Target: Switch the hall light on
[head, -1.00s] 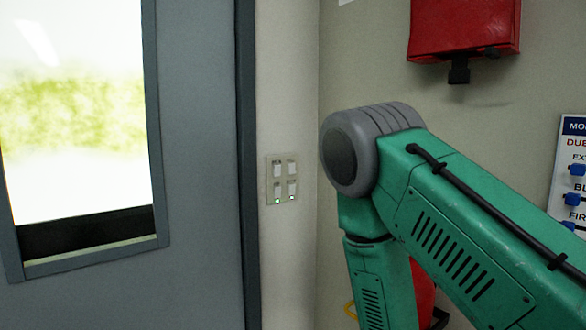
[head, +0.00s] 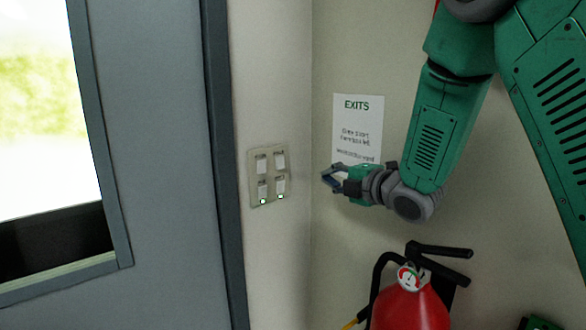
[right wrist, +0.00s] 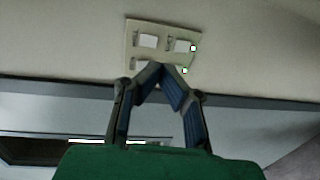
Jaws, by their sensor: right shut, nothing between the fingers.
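The light switch panel (head: 270,176) is a pale plate on the narrow wall right of the grey door. It carries several white rocker switches in two rows. Small pale-green lights glow below the two lower ones. In the right wrist view the panel (right wrist: 165,46) lies just beyond the fingertips. My right gripper (head: 327,177) is right of the panel in the head view, apart from it and pointing left. In the right wrist view its fingers (right wrist: 158,70) meet at the tips with nothing between them. My left gripper is out of view.
The grey door (head: 160,170) with its bright window is at the left. An EXITS notice (head: 357,120) hangs on the wall behind my gripper. A red fire extinguisher (head: 410,308) is below my right arm. The wall between panel and gripper is clear.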

